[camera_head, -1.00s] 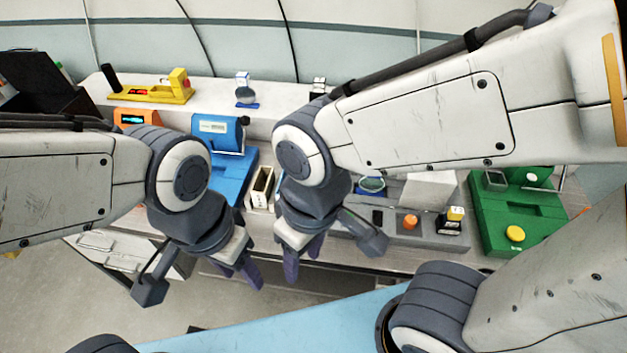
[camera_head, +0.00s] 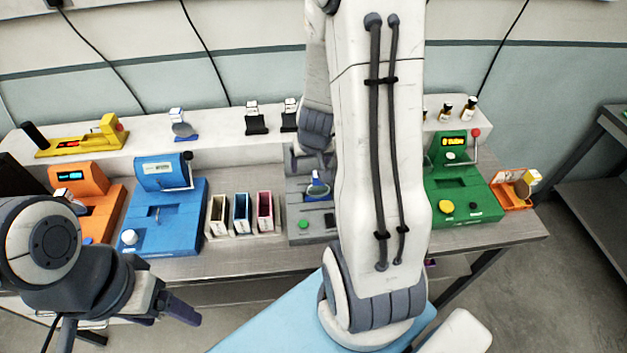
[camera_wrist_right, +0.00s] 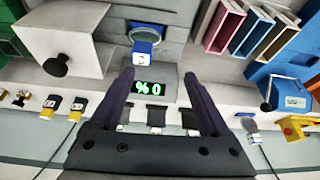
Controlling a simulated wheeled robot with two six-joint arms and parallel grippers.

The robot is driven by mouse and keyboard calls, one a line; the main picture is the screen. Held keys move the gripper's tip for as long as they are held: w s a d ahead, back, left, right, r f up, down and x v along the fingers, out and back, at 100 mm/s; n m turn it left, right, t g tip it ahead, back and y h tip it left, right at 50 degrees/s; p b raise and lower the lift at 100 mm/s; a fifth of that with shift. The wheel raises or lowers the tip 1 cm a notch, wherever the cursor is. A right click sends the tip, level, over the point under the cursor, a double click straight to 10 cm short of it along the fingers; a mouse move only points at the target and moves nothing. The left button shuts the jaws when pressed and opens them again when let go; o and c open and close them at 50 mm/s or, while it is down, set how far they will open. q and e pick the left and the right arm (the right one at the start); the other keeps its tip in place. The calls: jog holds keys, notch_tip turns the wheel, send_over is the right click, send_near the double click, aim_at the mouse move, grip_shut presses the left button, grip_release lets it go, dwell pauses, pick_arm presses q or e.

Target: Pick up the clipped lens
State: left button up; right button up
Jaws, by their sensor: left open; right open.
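A round lens with a white and blue clip (camera_head: 318,185) is at the grey station (camera_head: 298,226), partly covered by my right arm in the head view. In the right wrist view, the clipped lens (camera_wrist_right: 143,40) sits in a recess of the station, with its white clip block toward my gripper. My right gripper (camera_wrist_right: 160,88) is open and empty, its fingers spread either side of the green-lit display (camera_wrist_right: 149,88) and apart from the lens. My left gripper (camera_head: 172,308) is open at the lower left, before the table's front edge, far from the lens.
Pink, blue and cream bins (camera_head: 265,212) stand left of the grey station, then a blue machine (camera_head: 165,215). A white box with a black knob (camera_wrist_right: 65,40) is beside the lens. A green machine (camera_head: 462,205) stands right. Small items line the back shelf (camera_head: 225,140).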

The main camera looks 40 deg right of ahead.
jog(key=d+f, duration=0.2)
jog(key=d, duration=0.1)
jog(key=b, duration=0.4)
send_over(318, 187)
jog(key=s, duration=0.1)
notch_tip(318, 187, down, 4)
jog(key=shift+m+h, duration=0.3)
jog(key=shift+m, duration=0.1)
jog(key=shift+a+p+x, duration=0.1)
jog(key=shift+p+x, duration=0.15)
jog(key=shift+x, duration=0.85)
jog(key=shift+a+p+x, duration=0.15)
jog(key=shift+p+x, duration=0.1)
jog(key=shift+x, duration=0.85)
grip_shut()
